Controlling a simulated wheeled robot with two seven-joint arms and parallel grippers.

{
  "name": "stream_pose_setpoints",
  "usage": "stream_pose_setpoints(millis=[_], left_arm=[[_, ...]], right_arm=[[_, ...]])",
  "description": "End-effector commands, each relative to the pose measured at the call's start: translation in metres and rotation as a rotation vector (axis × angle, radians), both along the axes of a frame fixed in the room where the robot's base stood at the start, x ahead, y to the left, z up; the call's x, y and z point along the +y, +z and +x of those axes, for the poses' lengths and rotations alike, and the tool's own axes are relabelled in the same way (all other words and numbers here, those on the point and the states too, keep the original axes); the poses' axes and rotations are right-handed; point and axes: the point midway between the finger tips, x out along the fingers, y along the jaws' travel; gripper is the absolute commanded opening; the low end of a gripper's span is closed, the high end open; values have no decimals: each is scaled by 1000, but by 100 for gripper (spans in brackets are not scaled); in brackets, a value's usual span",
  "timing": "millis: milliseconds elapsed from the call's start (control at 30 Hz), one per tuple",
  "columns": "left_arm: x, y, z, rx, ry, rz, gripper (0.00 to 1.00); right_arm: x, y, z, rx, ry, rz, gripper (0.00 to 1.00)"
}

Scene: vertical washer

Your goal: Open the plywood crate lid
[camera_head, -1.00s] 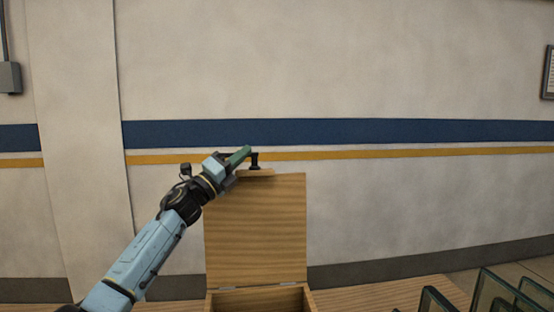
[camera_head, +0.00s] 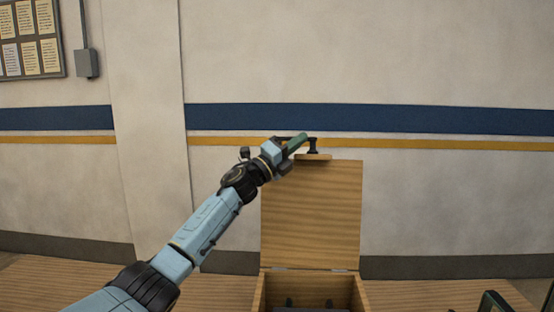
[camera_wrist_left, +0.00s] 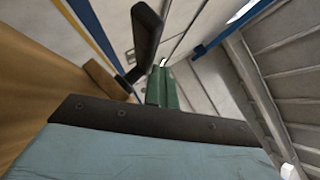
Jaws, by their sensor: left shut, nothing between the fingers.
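The plywood crate lid (camera_head: 312,215) stands upright, raised on its hinges at the back of the plywood crate (camera_head: 361,296). The crate's opening is uncovered, and dark contents (camera_head: 310,308) show inside, cut off by the picture's lower edge.
The wooden tabletop (camera_head: 215,294) runs along the bottom, with bare room left of the crate. The wall (camera_head: 420,200) is behind the lid.

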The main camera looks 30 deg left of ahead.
Motion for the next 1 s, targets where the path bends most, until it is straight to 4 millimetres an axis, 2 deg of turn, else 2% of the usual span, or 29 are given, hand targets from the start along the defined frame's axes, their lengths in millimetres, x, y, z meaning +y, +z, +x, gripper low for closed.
stream_pose_setpoints(millis=[33, 500, 700, 1000], left_arm=[[5, -10, -5, 7, 4, 4, 0], [40, -49, -80, 3, 2, 2, 0], [47, -55, -95, 1, 2, 2, 0], [48, -55, -97, 0, 2, 0, 0]], right_arm=[[0, -4, 0, 0, 0, 0, 33], [0, -34, 0, 0, 0, -1, 33], [-1, -39, 0, 0, 0, -1, 33], [0, -38, 2, -2, 0, -1, 33]])
